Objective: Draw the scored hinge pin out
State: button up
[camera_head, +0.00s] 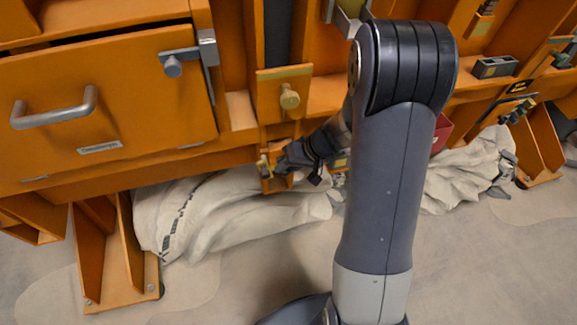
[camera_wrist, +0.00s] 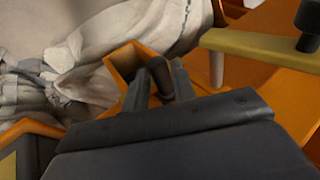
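My gripper (camera_head: 281,164) is low at the front of the orange cabinet, beside a small orange bracket (camera_head: 267,178) with yellowish parts. In the wrist view my gripper's (camera_wrist: 160,88) two dark fingers stand apart. A dark round-topped pin (camera_wrist: 158,70) shows between them, in front of an orange bracket (camera_wrist: 124,62). There is a gap by the left finger; the right finger is close to the pin, and I cannot tell whether they touch. No scoring can be made out on this pin, so I cannot tell whether it is the scored hinge pin.
A yellow knob (camera_head: 289,97) is above my gripper. Pale crumpled cloth (camera_head: 240,212) lies below. A yellow bar (camera_wrist: 262,50) is close on the right. The front floor is clear.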

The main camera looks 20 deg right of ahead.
grip_shut()
jog(key=shift+s+f+b, duration=0.15)
jog(key=shift+s+b, duration=0.55)
jog(key=shift+s, duration=0.05)
jog(key=shift+s+f+b, duration=0.1)
jog(key=shift+s+b, duration=0.55)
jog(key=shift+s, duration=0.1)
jog(key=shift+s, duration=0.1)
jog(key=s, duration=0.1)
jog(key=b, duration=0.1)
jog(key=s+b, duration=0.1)
jog(key=shift+s+f, duration=0.25)
jog(key=shift+s, duration=0.1)
jog(key=shift+s, duration=0.1)
jog(key=shift+s+f+b, duration=0.15)
jog(key=shift+s+b, duration=0.25)
jog(key=shift+s, duration=0.3)
jog(key=shift+s+f+b, duration=0.1)
jog(key=shift+s+b, duration=0.3)
jog(key=shift+s, duration=0.3)
